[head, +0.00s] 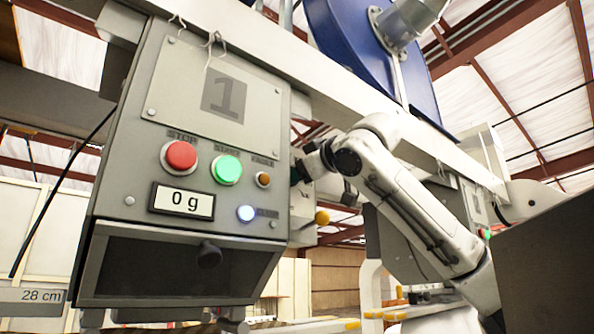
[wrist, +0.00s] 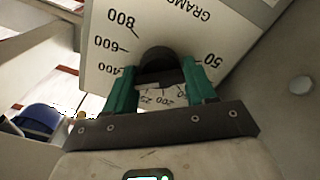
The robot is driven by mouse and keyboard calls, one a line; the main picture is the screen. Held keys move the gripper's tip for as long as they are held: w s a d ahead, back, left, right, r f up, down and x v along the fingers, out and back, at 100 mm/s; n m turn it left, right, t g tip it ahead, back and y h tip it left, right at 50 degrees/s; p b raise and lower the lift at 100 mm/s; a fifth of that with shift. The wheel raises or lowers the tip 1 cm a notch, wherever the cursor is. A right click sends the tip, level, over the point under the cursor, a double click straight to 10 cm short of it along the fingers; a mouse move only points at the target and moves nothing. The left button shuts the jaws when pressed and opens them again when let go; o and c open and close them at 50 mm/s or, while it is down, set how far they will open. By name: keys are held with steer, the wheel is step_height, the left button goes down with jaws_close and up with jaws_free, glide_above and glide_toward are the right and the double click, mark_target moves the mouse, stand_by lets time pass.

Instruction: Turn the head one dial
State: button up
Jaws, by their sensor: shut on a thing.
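The head one box (head: 180,150), a grey panel marked 1, fills the left of the head view. Its display (head: 183,201) reads 0 g. The dial (wrist: 158,66) is a dark round knob on a white scale plate (wrist: 205,30) in the wrist view. The plate reads GRAMS, with 800, 600, 400, 200 and 50 among its marks. My gripper (wrist: 160,88) has its green fingers shut on the dial, one on each side. In the head view my arm reaches to the box's right side, and the dial is hidden there.
The panel front has a red stop button (head: 179,155), a green start button (head: 227,169), a small orange button (head: 263,179) and a lit white button (head: 246,213). A black knob (head: 209,255) sits below. A second grey unit (head: 400,245) stands behind my arm.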

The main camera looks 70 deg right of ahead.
steer(key=shift+n+p, duration=1.45)
steer(key=shift+n, duration=0.95)
steer(key=shift+f, duration=0.1)
steer(key=o, duration=1)
steer(key=shift+o, duration=0.2)
steer(key=b+v, duration=0.2)
steer(key=v, duration=0.8)
steer(key=shift+s+a, duration=0.2)
steer(key=shift+s, duration=0.15)
